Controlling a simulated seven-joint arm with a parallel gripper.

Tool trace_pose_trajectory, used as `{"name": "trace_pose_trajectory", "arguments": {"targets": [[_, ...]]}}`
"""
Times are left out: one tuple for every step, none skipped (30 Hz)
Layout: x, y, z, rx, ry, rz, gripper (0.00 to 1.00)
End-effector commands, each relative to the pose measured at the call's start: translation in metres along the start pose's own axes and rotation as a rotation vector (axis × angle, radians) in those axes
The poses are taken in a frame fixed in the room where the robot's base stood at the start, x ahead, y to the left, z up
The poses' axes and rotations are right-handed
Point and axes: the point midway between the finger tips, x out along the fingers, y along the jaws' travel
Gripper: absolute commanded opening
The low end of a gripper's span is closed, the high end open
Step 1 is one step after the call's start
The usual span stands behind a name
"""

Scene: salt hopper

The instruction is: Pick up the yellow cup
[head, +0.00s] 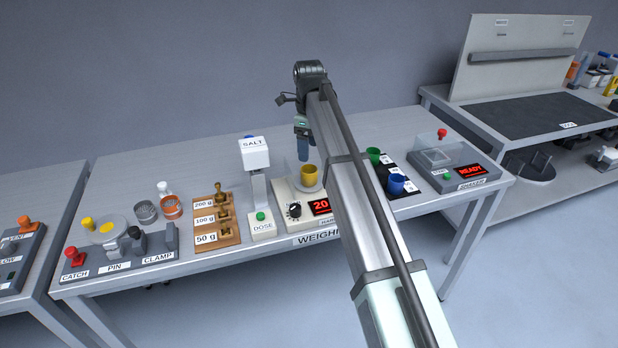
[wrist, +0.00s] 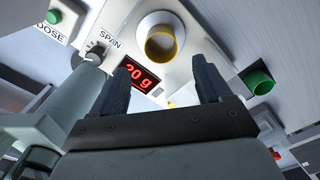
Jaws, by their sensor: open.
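The yellow cup (head: 308,175) stands upright on the round pan of the scale (head: 291,213) in the head view. In the wrist view the yellow cup (wrist: 161,44) sits on the pan beyond my fingertips, its opening showing. My gripper (wrist: 157,76) is open and empty, its two dark fingers spread on either side and short of the cup. In the head view my gripper (head: 302,148) hangs above and just behind the cup, with a gap between them. The scale's display (head: 320,207) reads 20, and "20 g" in the wrist view.
The salt dispenser (head: 255,153) stands close on the left. A wooden weight rack (head: 216,219) is further left. A shaker (head: 446,160) is at the right.

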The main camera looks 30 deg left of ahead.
Motion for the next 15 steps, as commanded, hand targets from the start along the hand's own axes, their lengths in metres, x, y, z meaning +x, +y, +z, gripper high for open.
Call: {"name": "trace_pose_trajectory", "arguments": {"targets": [[0.011, 0.001, -0.001, 0.000, 0.001, 0.002, 0.78], [0.017, 0.001, -0.001, 0.000, 0.001, 0.002, 0.78], [0.023, 0.001, -0.001, 0.000, 0.001, 0.002, 0.78], [0.028, 0.001, -0.001, 0.000, 0.001, 0.002, 0.78], [0.033, 0.001, -0.001, 0.000, 0.001, 0.001, 0.78], [0.038, 0.001, -0.001, 0.000, 0.001, 0.001, 0.78], [0.041, 0.001, -0.001, 0.000, 0.001, 0.002, 0.78], [0.044, 0.001, -0.001, 0.000, 0.001, 0.001, 0.78], [0.046, 0.000, 0.000, 0.000, 0.001, 0.001, 0.78], [0.047, 0.000, 0.000, 0.000, 0.000, 0.001, 0.78], [0.048, 0.000, 0.000, 0.000, 0.000, 0.000, 0.78], [0.050, 0.000, 0.000, 0.000, 0.000, 0.000, 0.78], [0.051, 0.000, 0.000, 0.000, 0.000, 0.000, 0.78], [0.052, 0.000, 0.001, 0.000, 0.000, 0.000, 0.78], [0.055, 0.000, 0.001, 0.000, 0.000, 0.000, 0.78]]}}
